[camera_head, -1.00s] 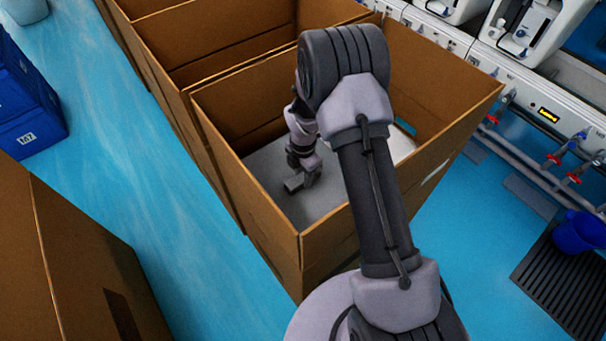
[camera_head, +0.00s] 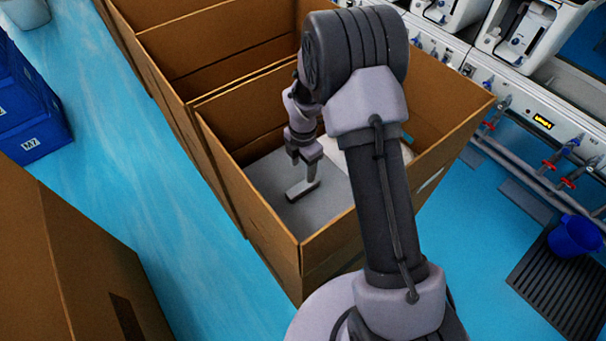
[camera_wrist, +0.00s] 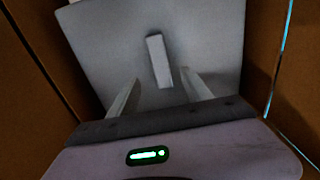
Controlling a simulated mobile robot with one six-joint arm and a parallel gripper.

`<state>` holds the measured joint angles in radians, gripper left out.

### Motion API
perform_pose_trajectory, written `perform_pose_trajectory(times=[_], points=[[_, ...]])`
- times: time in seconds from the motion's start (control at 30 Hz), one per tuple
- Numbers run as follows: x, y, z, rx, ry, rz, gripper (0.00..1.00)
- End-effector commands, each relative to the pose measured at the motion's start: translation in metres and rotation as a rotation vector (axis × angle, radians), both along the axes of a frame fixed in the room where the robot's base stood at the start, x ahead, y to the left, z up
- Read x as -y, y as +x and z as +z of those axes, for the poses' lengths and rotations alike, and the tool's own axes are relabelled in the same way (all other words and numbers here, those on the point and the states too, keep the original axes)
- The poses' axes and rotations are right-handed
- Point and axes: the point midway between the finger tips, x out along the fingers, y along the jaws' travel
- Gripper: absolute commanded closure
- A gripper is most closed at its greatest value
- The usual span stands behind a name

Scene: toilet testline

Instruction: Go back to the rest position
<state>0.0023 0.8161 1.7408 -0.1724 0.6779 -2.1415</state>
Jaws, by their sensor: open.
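My gripper (camera_head: 303,158) hangs inside an open cardboard box (camera_head: 265,222), below my bent arm. In the wrist view its two fingers (camera_wrist: 159,78) are spread apart with nothing between them. A small grey bar-shaped piece (camera_head: 303,190) lies on a flat grey panel (camera_head: 268,178) in the box, just below the gripper and apart from it. The wrist view shows the bar (camera_wrist: 158,60) ahead of the fingers on the panel (camera_wrist: 208,35). My arm hides part of the box's right side.
More open cardboard boxes (camera_head: 165,75) adjoin behind. Another carton (camera_head: 75,250) stands at the left front, with blue crates (camera_head: 30,120) beyond it. At the right are a test line with pipes and red valves (camera_head: 548,165) and a blue bucket (camera_head: 575,236). Box walls surround my gripper.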

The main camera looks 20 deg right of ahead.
Motion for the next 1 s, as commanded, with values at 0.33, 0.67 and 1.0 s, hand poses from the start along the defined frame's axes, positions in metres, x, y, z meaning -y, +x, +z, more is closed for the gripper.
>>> perform_pose_trajectory(times=[0.33, 0.67, 1.0], points=[[0.000, 0.000, 0.078, 0.000, 0.000, 0.001, 0.42], [-0.004, -0.013, 0.145, 0.068, 0.026, -0.275, 0.42], [-0.029, -0.188, 0.332, 0.173, 0.452, -1.766, 0.42]])
